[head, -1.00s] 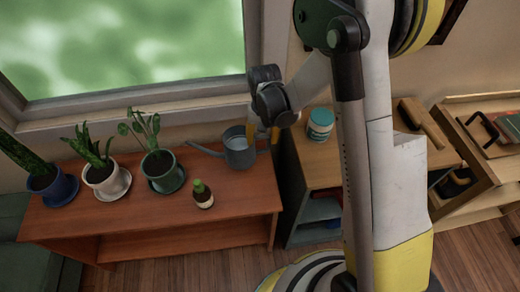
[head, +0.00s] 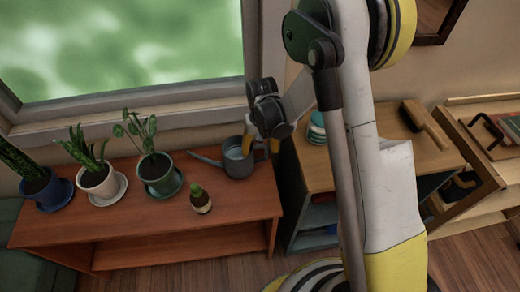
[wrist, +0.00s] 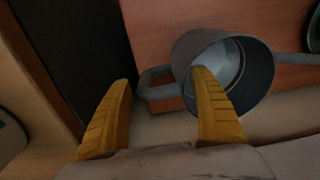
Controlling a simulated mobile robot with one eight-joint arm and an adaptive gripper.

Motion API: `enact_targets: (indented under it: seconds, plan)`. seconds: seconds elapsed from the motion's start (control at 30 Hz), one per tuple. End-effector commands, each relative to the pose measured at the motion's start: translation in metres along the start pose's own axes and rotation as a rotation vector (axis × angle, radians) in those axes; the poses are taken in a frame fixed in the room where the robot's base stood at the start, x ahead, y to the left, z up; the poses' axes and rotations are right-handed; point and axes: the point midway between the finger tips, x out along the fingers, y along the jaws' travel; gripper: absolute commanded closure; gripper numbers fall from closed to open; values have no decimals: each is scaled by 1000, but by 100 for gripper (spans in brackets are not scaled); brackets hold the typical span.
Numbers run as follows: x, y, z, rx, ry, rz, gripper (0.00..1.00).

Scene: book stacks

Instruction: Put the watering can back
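The grey watering can (head: 239,165) stands upright at the right end of the reddish wooden bench (head: 235,208), its spout pointing left. In the wrist view, the can (wrist: 255,85) shows its round open top, with its loop handle on the left. My gripper (head: 263,140) is at the can's handle side, in front of the wall. In the wrist view, my gripper (wrist: 161,78) has its two yellow fingers wide apart with nothing held. The handle shows between the fingertips, and the right finger overlaps the can's rim in the picture. I cannot tell whether they touch.
Several potted plants stand on the bench, including one in a green pot (head: 160,178) and one in a white pot (head: 100,180). A wooden cabinet (head: 315,165) with a teal-labelled jar (head: 317,128) stands close right.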

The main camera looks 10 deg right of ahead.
Motion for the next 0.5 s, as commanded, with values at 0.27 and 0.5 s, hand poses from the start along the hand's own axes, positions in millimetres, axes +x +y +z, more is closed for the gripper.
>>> enact_targets:
  seconds: [0.27, 0.5]
  plan:
    - [-2, 0, 0, 0, 0, 0, 29]
    - [-38, 0, 0, 0, 0, 0, 29]
